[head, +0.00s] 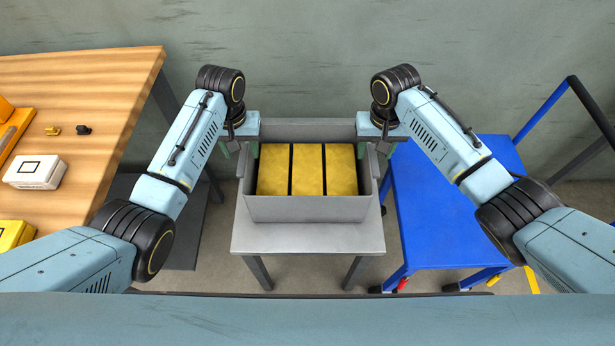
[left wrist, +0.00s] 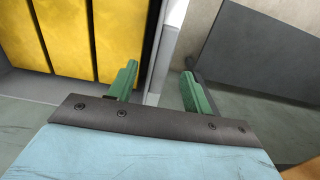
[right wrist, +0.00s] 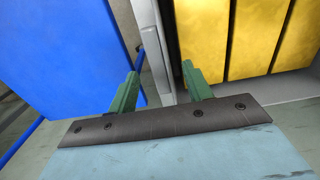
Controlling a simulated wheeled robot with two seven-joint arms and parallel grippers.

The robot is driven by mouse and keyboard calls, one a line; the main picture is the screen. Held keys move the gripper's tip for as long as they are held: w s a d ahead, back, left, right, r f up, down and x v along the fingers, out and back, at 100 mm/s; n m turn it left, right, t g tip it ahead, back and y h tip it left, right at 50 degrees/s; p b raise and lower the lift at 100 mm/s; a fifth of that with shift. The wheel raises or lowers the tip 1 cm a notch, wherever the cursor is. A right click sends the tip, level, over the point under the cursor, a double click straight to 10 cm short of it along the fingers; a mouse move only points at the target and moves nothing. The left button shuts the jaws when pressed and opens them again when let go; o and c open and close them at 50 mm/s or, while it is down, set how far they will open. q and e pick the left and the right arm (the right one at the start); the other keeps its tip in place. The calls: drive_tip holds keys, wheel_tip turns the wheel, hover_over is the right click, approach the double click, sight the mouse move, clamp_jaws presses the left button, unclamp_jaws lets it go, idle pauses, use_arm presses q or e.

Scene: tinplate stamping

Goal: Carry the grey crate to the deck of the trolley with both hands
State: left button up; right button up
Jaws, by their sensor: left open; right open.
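The grey crate (head: 307,209) stands on a small grey table (head: 307,238) and holds several yellow blocks (head: 307,170). The blue trolley deck (head: 455,215) is to the right of the table. My left gripper (head: 240,150) is at the crate's left wall; in the left wrist view its open green fingers (left wrist: 158,88) stand on either side of that wall (left wrist: 160,60). My right gripper (head: 375,150) is at the right wall; in the right wrist view its open green fingers (right wrist: 160,88) straddle that wall (right wrist: 155,50). I cannot tell whether any finger touches the crate.
A wooden table (head: 90,90) at the left carries a white box (head: 36,172), a yellow box (head: 12,235) and small parts. The wall is close behind. The visible trolley deck is bare.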

sight(244, 158)
use_arm(q)
drive_tip(key=shift+f, duration=1.8)
use_arm(e)
drive_tip(key=shift+f, duration=1.75)
use_arm(q)
drive_tip(key=shift+c, duration=0.3)
use_arm(e)
drive_tip(key=shift+c, duration=0.3)
use_arm(q)
clamp_jaws()
use_arm(e)
clamp_jaws()
use_arm(q)
drive_tip(key=shift+r, duration=0.1)
use_arm(e)
drive_tip(key=shift+r, duration=0.1)
